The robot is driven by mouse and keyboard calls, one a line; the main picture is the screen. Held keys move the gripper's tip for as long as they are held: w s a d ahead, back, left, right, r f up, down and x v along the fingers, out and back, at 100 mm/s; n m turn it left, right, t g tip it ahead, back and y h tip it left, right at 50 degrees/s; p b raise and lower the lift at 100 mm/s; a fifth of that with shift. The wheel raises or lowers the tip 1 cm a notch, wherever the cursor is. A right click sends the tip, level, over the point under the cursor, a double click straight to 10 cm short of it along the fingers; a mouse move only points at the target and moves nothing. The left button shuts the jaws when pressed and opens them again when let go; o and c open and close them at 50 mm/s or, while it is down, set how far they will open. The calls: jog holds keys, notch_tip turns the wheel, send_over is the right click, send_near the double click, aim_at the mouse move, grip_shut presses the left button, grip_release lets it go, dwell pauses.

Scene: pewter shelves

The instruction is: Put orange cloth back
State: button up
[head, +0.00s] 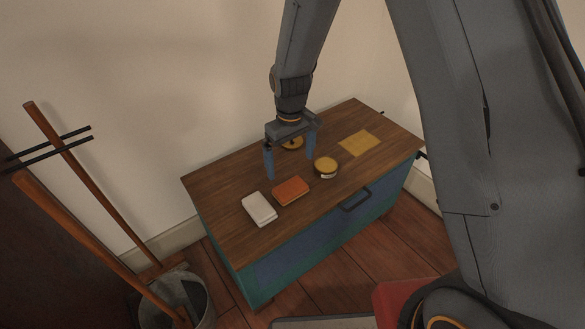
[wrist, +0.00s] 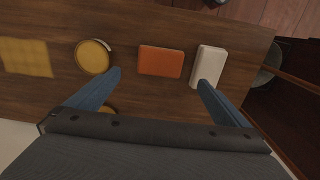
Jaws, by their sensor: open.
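The orange cloth (head: 291,191) is a folded rectangular block lying flat on the wooden top of a blue-green cabinet (head: 230,198). It also shows in the wrist view (wrist: 160,60), lying between a round tin and a white folded block. My gripper (head: 290,168) is open and empty, pointing down above the cabinet top, behind the orange cloth in the head view. In the wrist view its two blue fingers (wrist: 158,80) are spread wide, and the orange cloth lies ahead between their tips. Nothing is held.
A white block (head: 259,209) lies left of the cloth. A yellow-lidded tin (head: 326,168) stands to its right, with another round item (head: 292,143) behind. A flat yellow cloth (head: 359,143) lies farther right. A bucket (head: 186,297) with wooden handles stands on the floor left.

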jog(key=s+d+r+m, duration=0.35)
jog(key=d+r, duration=0.25)
jog(key=d, duration=0.2)
jog(key=s+d+r+m, duration=0.2)
jog(key=s+d+r, duration=0.3)
jog(key=d+r, duration=0.25)
jog(key=s+d+r+m, duration=0.4)
jog(key=s+d, duration=0.5)
jog(key=s, duration=0.5)
jog(key=shift+s+r, duration=0.15)
jog(key=shift+r, duration=0.05)
jog(key=a+r+n+p, duration=0.2)
jog(key=a+r+p, duration=0.2)
jog(key=a+p, duration=0.3)
jog(key=shift+a+n, duration=0.35)
